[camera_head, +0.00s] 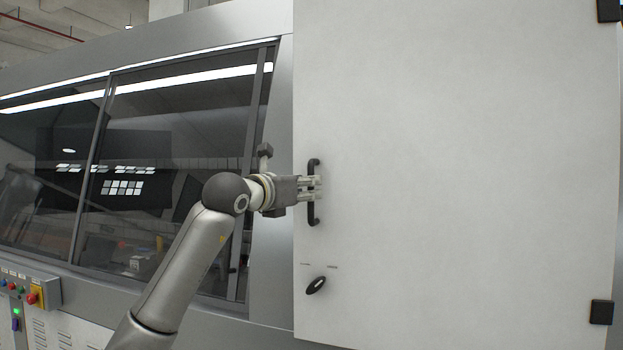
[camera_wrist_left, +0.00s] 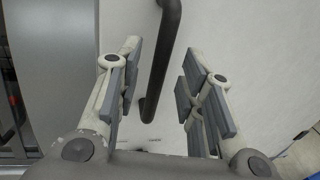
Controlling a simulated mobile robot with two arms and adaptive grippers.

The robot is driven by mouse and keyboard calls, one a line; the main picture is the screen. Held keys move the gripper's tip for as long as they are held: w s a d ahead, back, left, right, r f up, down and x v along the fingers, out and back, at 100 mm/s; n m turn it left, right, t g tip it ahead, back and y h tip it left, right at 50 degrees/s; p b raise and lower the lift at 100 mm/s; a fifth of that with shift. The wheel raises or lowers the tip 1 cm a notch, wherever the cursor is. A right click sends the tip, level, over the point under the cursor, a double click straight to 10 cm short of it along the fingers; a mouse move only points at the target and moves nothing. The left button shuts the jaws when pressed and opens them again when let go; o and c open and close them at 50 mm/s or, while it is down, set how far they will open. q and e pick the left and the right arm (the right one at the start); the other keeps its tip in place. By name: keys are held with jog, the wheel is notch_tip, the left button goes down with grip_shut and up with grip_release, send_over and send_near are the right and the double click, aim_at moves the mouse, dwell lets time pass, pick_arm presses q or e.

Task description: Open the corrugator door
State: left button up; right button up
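The corrugator door (camera_head: 460,170) is a large pale panel filling the right of the head view. A black vertical bar handle (camera_head: 313,164) is on it near its left edge. The handle also shows in the left wrist view (camera_wrist_left: 162,60), between the two fingers. My left gripper (camera_head: 314,188) is at the middle of the handle, with its fingers pointing right. In the left wrist view the gripper (camera_wrist_left: 163,75) is open, with a gap visible on both sides of the bar. I cannot tell whether the door is latched. My right gripper is not in view.
A black oval knob (camera_head: 316,285) is on the door below the handle. Black hinges (camera_head: 601,312) are at the door's right side. Left of the door are the machine's dark glass windows (camera_head: 180,130) and a button panel (camera_head: 28,290) at the lower left.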

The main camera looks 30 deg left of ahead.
aim_at(309, 187)
pick_arm(q)
jog(key=shift+w+a+p, duration=0.1)
jog(key=shift+w+p, duration=0.4)
jog(key=shift+w, duration=1.1)
grip_shut()
